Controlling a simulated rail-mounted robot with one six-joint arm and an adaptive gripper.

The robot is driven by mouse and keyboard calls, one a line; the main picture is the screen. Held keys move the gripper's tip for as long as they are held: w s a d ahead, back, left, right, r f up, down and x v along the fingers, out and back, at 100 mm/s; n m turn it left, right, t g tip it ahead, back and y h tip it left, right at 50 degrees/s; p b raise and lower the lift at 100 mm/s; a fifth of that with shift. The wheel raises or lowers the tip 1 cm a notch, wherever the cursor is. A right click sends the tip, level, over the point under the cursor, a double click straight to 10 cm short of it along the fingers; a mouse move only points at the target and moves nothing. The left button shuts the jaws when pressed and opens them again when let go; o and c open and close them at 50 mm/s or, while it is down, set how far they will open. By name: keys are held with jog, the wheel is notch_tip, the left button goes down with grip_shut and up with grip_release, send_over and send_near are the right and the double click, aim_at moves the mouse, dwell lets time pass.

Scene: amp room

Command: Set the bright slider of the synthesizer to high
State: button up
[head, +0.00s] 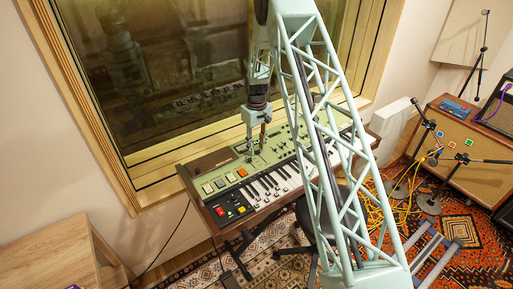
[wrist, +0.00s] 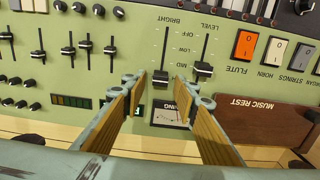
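The synthesizer (head: 218,170) has a green panel and a keyboard, and stands below the window. In the wrist view its panel (wrist: 150,52) appears upside down. The bright slider (wrist: 161,77) is a black knob on a vertical slot, beside the printed marks OFF, LOW and MID. Its knob sits just past MID, at the slot's lower end in the picture; any mark there is hidden by a finger. My gripper (wrist: 158,88) is open, with one finger on each side of this knob; contact cannot be told. In the head view my gripper (head: 254,150) is over the panel.
The level slider (wrist: 203,70) is close beside my right-hand finger. Other sliders (wrist: 85,45) are to the left, and coloured switches (wrist: 245,45) to the right. A small meter (wrist: 170,117) lies between the fingers. An amplifier (head: 455,135) and yellow cables are at right.

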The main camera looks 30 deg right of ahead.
jog(key=shift+r, duration=0.2)
notch_tip(320, 180, up, 12)
jog(key=shift+f, duration=0.15)
dwell(0.5)
dwell(0.4)
jog(key=s+a+r+t+b, duration=0.1)
jog(key=s+a+r, duration=0.3)
jog(key=r, duration=0.5)
jog(key=s+a+r, duration=0.3)
jog(key=s+r, duration=0.1)
jog(key=r, duration=0.5)
jog(key=s+a+r+t+b, duration=0.1)
jog(key=s+a+r, duration=0.3)
jog(key=s+r, duration=0.35)
jog(key=s+a+r, duration=0.4)
jog(key=s+r, duration=0.3)
jog(key=s, duration=0.1)
jog(key=s+a+r+m+t+b, duration=0.1)
jog(key=s+a+r, duration=0.2)
jog(key=s, duration=0.7)
jog(key=s+a+r, duration=0.2)
jog(key=s+a, duration=0.1)
jog(key=s, duration=0.6)
jog(key=s+a+f, duration=0.1)
jog(key=s, duration=0.7)
jog(key=s+a+f+t+b, duration=0.1)
jog(key=s, duration=0.8)
jog(key=shift+a+f, duration=0.25)
jog(key=shift+a, duration=0.05)
